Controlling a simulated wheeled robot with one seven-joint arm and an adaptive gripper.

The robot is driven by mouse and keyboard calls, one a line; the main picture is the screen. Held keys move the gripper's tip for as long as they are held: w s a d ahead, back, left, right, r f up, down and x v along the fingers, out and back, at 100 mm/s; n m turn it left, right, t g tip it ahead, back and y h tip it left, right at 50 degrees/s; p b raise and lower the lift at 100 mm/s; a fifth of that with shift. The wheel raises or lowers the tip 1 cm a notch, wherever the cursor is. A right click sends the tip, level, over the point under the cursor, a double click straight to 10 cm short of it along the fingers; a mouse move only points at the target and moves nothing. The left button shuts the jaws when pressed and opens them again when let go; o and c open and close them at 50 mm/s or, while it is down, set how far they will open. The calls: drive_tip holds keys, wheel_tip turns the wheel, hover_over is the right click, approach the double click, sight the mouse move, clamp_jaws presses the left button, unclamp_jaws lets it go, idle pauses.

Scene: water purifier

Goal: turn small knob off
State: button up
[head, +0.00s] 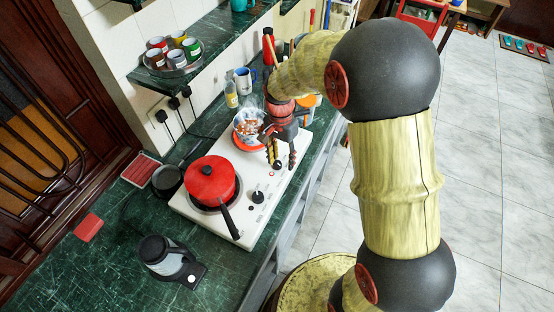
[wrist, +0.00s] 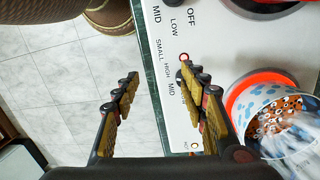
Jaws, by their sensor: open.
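The white stove (head: 235,222) sits on the green counter and has two dark knobs along its front edge. The small knob (head: 277,164) is beside my gripper (head: 281,152), at its fingertips. The small knob is not clearly visible there; the right finger covers part of the panel. I cannot tell whether it touches.
A red lidded pot (head: 210,182) with a dark handle sits on the near burner. A dark kettle-like appliance (head: 165,256) stands at the near left. The tiled floor (head: 480,190) is open at right.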

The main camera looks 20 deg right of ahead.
sight(277, 163)
drive_tip(key=w+m, duration=0.5)
drive_tip(key=shift+r+m+t, duration=0.1)
drive_tip(key=shift+m+t, duration=0.2)
drive_tip(key=shift+t, duration=0.1)
drive_tip(key=shift+m, duration=1.2)
drive_tip(key=shift+s+f+b, duration=0.2)
drive_tip(key=shift+f+b, duration=0.55)
drive_tip(key=shift+f, duration=3.1)
drive_tip(key=shift+c, duration=1.3)
drive_tip(key=c, duration=0.8)
clamp_jaws()
